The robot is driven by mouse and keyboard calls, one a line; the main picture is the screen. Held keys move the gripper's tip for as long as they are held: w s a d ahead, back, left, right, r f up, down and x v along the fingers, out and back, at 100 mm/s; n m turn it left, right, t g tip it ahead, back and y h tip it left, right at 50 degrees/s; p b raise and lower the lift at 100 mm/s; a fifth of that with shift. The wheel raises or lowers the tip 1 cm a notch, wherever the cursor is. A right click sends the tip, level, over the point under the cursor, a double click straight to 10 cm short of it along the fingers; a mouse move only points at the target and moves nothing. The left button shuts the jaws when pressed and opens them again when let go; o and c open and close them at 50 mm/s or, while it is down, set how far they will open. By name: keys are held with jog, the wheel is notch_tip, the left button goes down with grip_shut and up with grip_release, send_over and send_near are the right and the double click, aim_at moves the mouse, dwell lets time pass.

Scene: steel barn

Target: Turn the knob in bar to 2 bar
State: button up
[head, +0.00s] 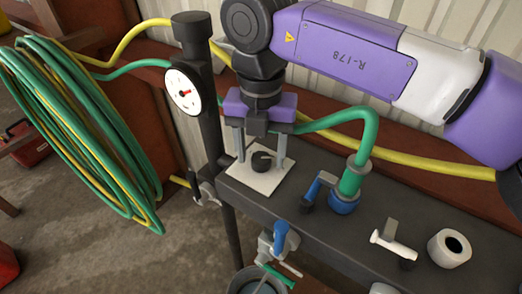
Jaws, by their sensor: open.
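A black round knob (261,162) sits on a white square plate (247,178) at the left end of the dark bench. My gripper (261,155) points down over it, its two grey fingers apart. One finger shows left of the knob and one right, with gaps between; I cannot tell exactly how low the tips reach. A round white dial gauge (183,92) with a red mark at its middle is on a black post to the left. Its scale is too small to read, and any marks around the knob are not legible.
A green hose with a blue valve (343,201) stands right of the plate. A small grey-white fitting (394,243) and a white roll (449,248) lie farther right. Coiled hoses (85,130) hang left.

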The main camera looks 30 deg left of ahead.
jog(key=shift+c, duration=0.4)
grip_shut()
jog(key=shift+n, duration=0.4)
jog(key=n+p, duration=0.1)
jog(key=n, duration=0.3)
jog(key=shift+r+n, duration=0.1)
jog(key=shift+n, duration=0.2)
jog(key=n+p, duration=0.1)
jog(key=n, duration=0.4)
jog(key=shift+n, duration=0.3)
jog(key=shift+o, duration=0.4)
grip_release()
